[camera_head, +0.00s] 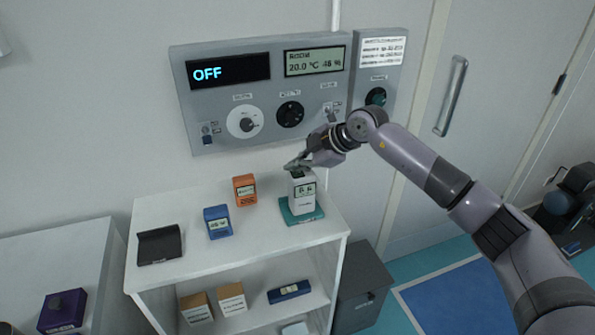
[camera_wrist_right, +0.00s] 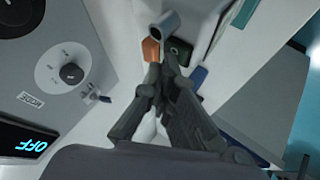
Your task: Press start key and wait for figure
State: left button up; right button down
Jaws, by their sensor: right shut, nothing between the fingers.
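A white device (camera_head: 302,204) with a small display stands upright on a teal base (camera_head: 318,214) on top of the white shelf unit. The characters on its display are too small to read surely. My right gripper (camera_head: 290,167) is shut and empty, with its fingertips at the top of the white device. I cannot tell whether they touch it, and they cover part of its top. In the right wrist view the shut fingers (camera_wrist_right: 164,62) hide much of what lies below them. My left gripper is in neither view.
A grey wall panel (camera_head: 215,115) behind has knobs, a display reading OFF and a room display. An orange box (camera_head: 245,190), a blue box (camera_head: 218,222) and a black stand (camera_head: 160,245) share the shelf top (camera_head: 190,200). A door handle (camera_head: 451,97) is at right.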

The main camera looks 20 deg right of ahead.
aim_at(297, 174)
jog(key=shift+r+p, duration=0.7)
jog(key=shift+r, duration=0.1)
notch_tip(297, 174, up, 5)
jog(key=p, duration=0.4)
dwell(0.3)
